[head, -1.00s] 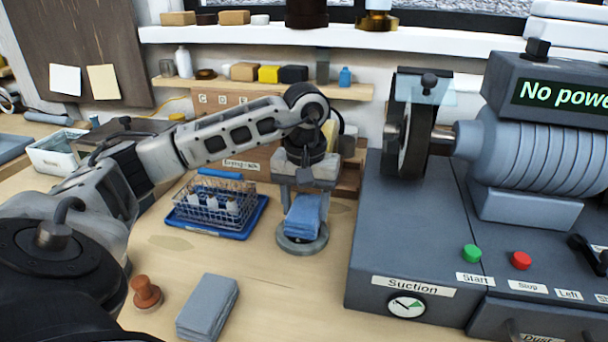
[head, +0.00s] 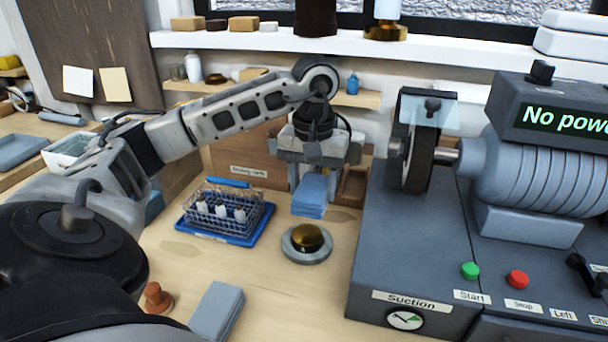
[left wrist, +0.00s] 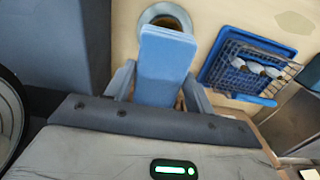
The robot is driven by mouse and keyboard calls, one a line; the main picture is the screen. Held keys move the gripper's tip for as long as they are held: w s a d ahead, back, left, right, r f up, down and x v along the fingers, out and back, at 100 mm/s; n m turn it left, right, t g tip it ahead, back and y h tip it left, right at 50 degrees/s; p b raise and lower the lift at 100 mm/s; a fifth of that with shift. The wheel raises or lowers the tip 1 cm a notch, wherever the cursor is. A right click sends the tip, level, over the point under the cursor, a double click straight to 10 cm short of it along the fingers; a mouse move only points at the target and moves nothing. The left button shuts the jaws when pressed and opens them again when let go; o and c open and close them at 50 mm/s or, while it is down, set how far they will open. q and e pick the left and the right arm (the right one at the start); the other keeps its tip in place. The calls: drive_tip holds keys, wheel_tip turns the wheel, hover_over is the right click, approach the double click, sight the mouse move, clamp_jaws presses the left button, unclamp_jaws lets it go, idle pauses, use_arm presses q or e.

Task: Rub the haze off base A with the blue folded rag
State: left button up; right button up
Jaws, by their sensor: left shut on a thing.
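My left gripper (head: 314,178) is shut on the blue folded rag (head: 312,196) and holds it in the air. The rag hangs above and just behind a round brass base (head: 308,237) marked A, which sits on a grey round holder (head: 292,252) on the bench. The rag and base are apart in the head view. In the left wrist view the rag (left wrist: 164,65) sits between the fingers and covers part of the base and its holder (left wrist: 150,14). My right gripper is not in view.
A wire basket (head: 226,210) with white-topped pieces stands on a blue tray (head: 190,230) to the left. A grey machine (head: 420,240) with a wheel stands close on the right. A grey block (head: 216,312) and brown stamp-like piece (head: 157,298) are in front.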

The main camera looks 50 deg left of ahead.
use_arm(q)
drive_tip(key=shift+r+p, duration=0.35)
drive_tip(key=shift+r, duration=0.5)
drive_tip(key=shift+s+d+r+p, duration=0.35)
drive_tip(key=shift+s+r, duration=0.3)
drive_tip(key=shift+s+d+r+p, duration=0.3)
drive_tip(key=shift+s+d+r, duration=0.05)
drive_tip(key=shift+s+r, duration=0.25)
drive_tip(key=shift+s+d+r+p, duration=0.2)
drive_tip(key=shift+s+d+r, duration=0.25)
drive_tip(key=shift+s+r, duration=0.2)
drive_tip(key=shift+s+d+r+p, duration=0.2)
drive_tip(key=shift+s+d+r, duration=0.25)
drive_tip(key=shift+s+r, duration=0.15)
